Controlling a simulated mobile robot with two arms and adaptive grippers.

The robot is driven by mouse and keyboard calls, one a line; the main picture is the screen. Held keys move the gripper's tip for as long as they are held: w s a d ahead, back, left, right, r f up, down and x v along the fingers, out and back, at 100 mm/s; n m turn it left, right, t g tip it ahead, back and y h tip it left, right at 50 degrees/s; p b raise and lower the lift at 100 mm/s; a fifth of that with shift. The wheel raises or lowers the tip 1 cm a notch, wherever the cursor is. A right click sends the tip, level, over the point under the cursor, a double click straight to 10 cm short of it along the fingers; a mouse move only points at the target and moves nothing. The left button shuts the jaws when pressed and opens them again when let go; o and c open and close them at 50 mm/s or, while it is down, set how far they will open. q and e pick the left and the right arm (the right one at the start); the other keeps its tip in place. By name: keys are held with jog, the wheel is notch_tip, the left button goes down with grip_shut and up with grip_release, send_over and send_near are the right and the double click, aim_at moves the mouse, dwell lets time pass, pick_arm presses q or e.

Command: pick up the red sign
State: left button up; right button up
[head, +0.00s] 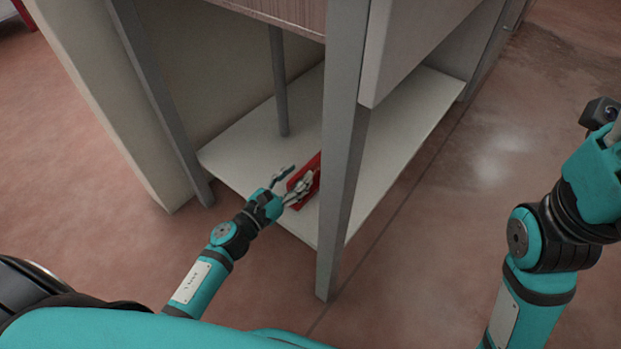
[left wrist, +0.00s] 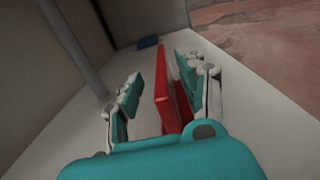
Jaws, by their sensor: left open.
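The red sign (head: 306,181) is on the white lower shelf (head: 235,160), partly hidden by the grey post and my gripper in the head view. In the left wrist view the red sign (left wrist: 169,88) stands as a thin upright plate between the two fingers of my left gripper (left wrist: 158,92). My left gripper (head: 292,182) is open, with its right finger close to the sign and a wider gap on the left. I cannot tell if a finger touches it. Of my right arm, links show at the right edge of the head view; its fingers are out of view.
A grey post (head: 342,160) stands just right of the sign. A thin dark upright bar (head: 279,85) rises from the shelf behind. A small blue object (left wrist: 148,42) lies farther back on the shelf. The floor at right is clear.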

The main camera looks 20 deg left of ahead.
aim_at(306, 167)
pick_arm(q)
jog(key=x, duration=0.4)
jog(key=shift+s+b, duration=0.1)
jog(key=shift+b, duration=0.2)
grip_shut()
